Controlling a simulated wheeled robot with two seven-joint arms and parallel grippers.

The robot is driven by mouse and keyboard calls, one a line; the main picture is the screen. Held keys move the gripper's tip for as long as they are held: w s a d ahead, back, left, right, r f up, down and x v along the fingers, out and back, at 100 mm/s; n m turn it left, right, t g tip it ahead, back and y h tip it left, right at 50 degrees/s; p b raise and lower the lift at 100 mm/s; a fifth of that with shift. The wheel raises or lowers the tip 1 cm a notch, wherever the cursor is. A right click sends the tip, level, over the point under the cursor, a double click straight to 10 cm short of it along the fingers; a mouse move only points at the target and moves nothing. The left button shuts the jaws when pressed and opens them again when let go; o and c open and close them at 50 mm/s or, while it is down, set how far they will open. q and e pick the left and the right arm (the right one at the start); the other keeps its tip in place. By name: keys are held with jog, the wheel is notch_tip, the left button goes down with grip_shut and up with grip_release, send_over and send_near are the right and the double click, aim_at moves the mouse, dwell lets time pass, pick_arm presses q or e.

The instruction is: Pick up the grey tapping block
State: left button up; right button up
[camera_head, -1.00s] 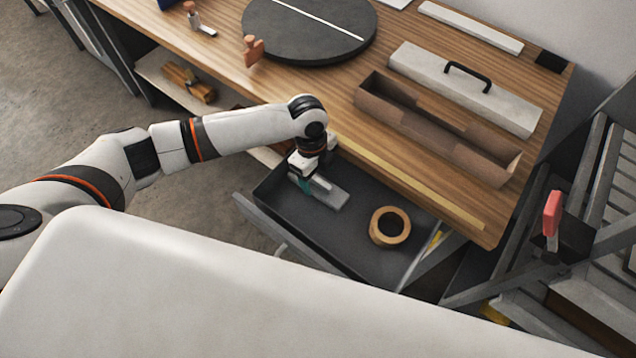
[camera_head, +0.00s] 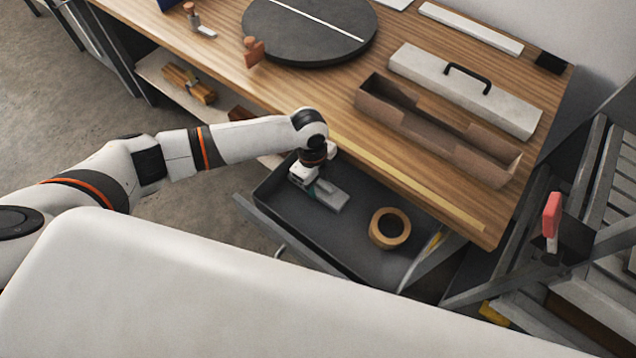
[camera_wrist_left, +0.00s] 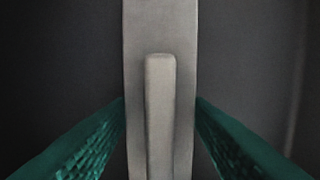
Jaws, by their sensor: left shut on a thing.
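The grey tapping block (camera_head: 332,199) lies in the open dark drawer (camera_head: 345,232), toward its left end. In the left wrist view the block (camera_wrist_left: 145,35) runs up the middle of the picture, with a raised bar along its top. My left gripper (camera_head: 314,188) reaches down into the drawer. Its green fingers (camera_wrist_left: 160,108) are shut on the block's two long sides. I cannot tell whether the block is clear of the drawer floor. My right gripper is not in view.
A tan tape roll (camera_head: 376,235) lies in the drawer to the right of the block. The wooden worktop (camera_head: 340,100) overhangs the drawer's back. An open brown box (camera_head: 440,148) and a pale lid with a black handle (camera_head: 420,66) are on it. A dark turntable (camera_head: 300,45) stands further back.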

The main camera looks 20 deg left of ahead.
pick_arm(q)
notch_tip(320, 180, up, 10)
jog(key=shift+r, duration=0.1)
jog(key=s+a+r+n+t, duration=0.1)
jog(key=s+a+r+n, duration=0.2)
jog(key=r+n, duration=0.3)
jog(key=s+a+r+n+t+y, duration=0.1)
jog(key=s+r+n, duration=0.4)
jog(key=n, duration=1.1)
jog(key=shift+a+r, duration=0.7)
jog(key=shift+a, duration=0.2)
